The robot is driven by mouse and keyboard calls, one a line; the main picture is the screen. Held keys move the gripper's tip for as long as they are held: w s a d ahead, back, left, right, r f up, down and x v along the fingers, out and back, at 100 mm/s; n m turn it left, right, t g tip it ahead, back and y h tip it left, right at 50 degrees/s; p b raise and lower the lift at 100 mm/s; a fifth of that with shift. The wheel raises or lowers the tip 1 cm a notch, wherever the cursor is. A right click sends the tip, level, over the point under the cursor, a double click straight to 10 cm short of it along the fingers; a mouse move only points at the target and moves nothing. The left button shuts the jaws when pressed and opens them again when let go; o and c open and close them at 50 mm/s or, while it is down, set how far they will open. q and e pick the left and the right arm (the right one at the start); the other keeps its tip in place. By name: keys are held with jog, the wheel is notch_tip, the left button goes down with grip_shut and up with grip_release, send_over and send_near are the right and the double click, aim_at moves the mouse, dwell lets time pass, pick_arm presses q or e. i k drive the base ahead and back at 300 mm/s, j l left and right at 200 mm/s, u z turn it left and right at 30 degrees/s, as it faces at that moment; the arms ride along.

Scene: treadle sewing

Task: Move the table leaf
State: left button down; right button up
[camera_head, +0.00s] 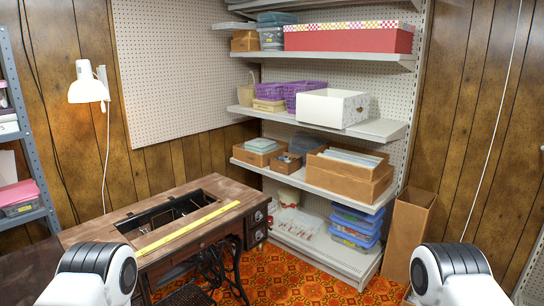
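The wooden treadle sewing table (210,190) stands at the lower left, with a dark rectangular opening (165,213) in its top. Metal parts show inside the opening. A dark brown flat panel (28,268), which looks like the table leaf, lies at the table's left end. My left arm covers part of it, and I cannot tell how it joins the table. My left and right arms show only as white and black links at the bottom corners. Both grippers are out of view.
A yellow ruler-like strip (190,228) lies along the table's front edge. Drawers (256,226) are at its right end. Loaded shelves (340,130) and a tall cardboard box (408,235) stand right. A white lamp (87,85) hangs behind. Orange patterned floor (290,280) is open in front.

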aim_at(26, 273)
jog(key=u, duration=1.55)
jog(key=i+j+z, duration=0.3)
jog(key=z, duration=0.2)
jog(key=i+j+z, duration=0.25)
jog(key=j+z, duration=0.2)
jog(key=l, duration=0.1)
